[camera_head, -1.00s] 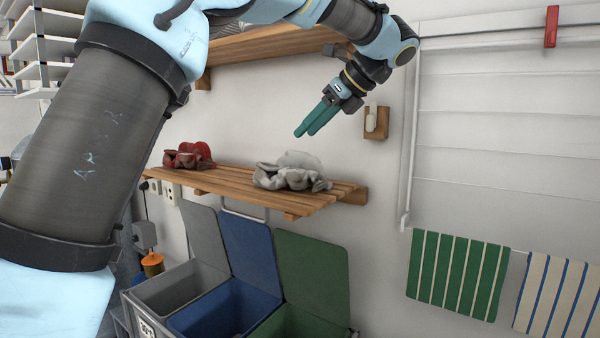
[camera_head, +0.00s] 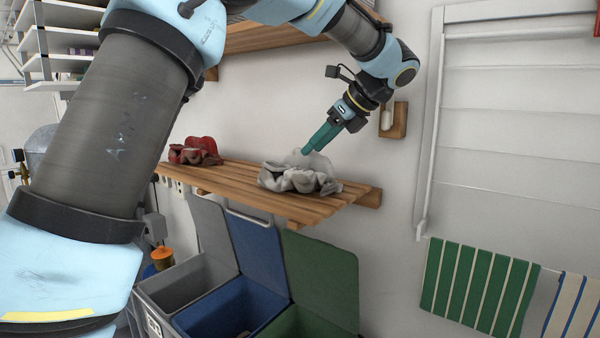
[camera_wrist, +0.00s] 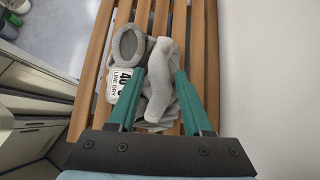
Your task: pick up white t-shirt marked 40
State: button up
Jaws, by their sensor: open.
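The white t-shirt (camera_head: 290,178) lies crumpled on the wooden slatted shelf (camera_head: 240,188). In the wrist view the t-shirt (camera_wrist: 160,85) looks light grey, and a white label (camera_wrist: 122,86) on its left side shows "40" and smaller text, partly covered by a finger. My gripper (camera_head: 308,151) points down at the t-shirt from above right. In the wrist view my gripper (camera_wrist: 160,80) is open, with its green fingers on either side of part of the cloth. Whether the fingers touch the cloth I cannot tell.
A red crumpled garment (camera_head: 195,150) lies on the left of the same shelf. Below stand open grey, blue (camera_head: 225,310) and green bins with raised lids. A wall holder (camera_head: 393,120) is right of my gripper. Another shelf (camera_head: 270,38) is above.

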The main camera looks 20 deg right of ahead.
jog(key=p+x, duration=0.1)
jog(key=x, duration=0.2)
jog(key=shift+w+a+p, duration=0.15)
jog(key=shift+w+p, duration=0.2)
jog(key=shift+w+f, duration=0.15)
jog(key=shift+f, duration=0.15)
jog(key=shift+c, duration=0.2)
grip_shut()
